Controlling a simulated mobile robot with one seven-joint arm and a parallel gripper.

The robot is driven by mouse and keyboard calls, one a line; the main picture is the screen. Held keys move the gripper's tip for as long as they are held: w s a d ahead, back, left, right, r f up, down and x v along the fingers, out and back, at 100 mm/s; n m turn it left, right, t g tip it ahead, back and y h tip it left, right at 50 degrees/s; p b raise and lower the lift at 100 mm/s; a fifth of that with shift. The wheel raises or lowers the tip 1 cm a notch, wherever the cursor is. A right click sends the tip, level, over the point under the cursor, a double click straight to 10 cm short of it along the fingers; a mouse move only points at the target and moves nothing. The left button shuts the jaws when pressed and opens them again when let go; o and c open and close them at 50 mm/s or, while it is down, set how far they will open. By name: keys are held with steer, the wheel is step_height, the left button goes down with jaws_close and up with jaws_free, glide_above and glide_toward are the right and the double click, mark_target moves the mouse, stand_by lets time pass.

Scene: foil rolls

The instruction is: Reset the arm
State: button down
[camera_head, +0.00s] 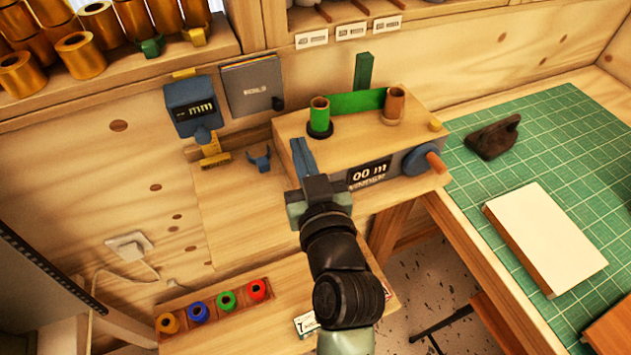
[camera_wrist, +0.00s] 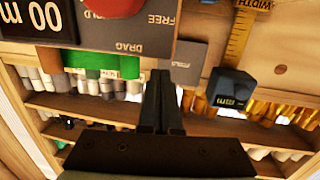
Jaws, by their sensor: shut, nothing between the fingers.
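My arm reaches up from the bottom middle of the head view, and my gripper (camera_head: 301,160) is in front of the left side of a wooden winding machine (camera_head: 290,125). The gripper's blue fingers lie together with nothing between them. In the wrist view the gripper (camera_wrist: 160,82) shows as two dark fingers side by side, shut and empty. The machine carries a green spool (camera_head: 319,115), a brown spool (camera_head: 394,105), a display (camera_head: 369,174) reading "00 m" and a crank handle (camera_head: 436,162). I cannot tell whether the gripper touches the machine.
A blue meter device (camera_head: 192,105) is on the wall at left. Gold foil rolls (camera_head: 85,55) fill the upper-left shelf. A tray with colored rings (camera_head: 212,308) sits low at left. A green cutting mat (camera_head: 545,150) at right bears a white block (camera_head: 545,240) and a dark tool (camera_head: 493,137).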

steer(key=shift+s+d+f, duration=0.25)
steer(key=shift+s+f, duration=0.05)
steer(key=shift+s, duration=0.3)
steer(key=s, duration=0.2)
steer(key=s+b, duration=0.1)
steer(key=shift+s+d+r, duration=0.15)
steer(key=shift+d+r, duration=0.25)
step_height(320, 180, up, 20)
steer(key=w+a+t, duration=0.2)
steer(key=t, duration=0.2)
steer(key=s+r+m+t+h, duration=0.1)
steer(key=s+r+t, duration=0.2)
steer(key=r, duration=0.7)
steer(key=s+r+t+h, duration=0.2)
steer(key=s+r, duration=0.4)
steer(key=r, duration=0.4)
steer(key=shift+a+r+m+t, duration=0.3)
steer(key=shift+m+t, duration=0.1)
steer(key=shift+t, duration=0.2)
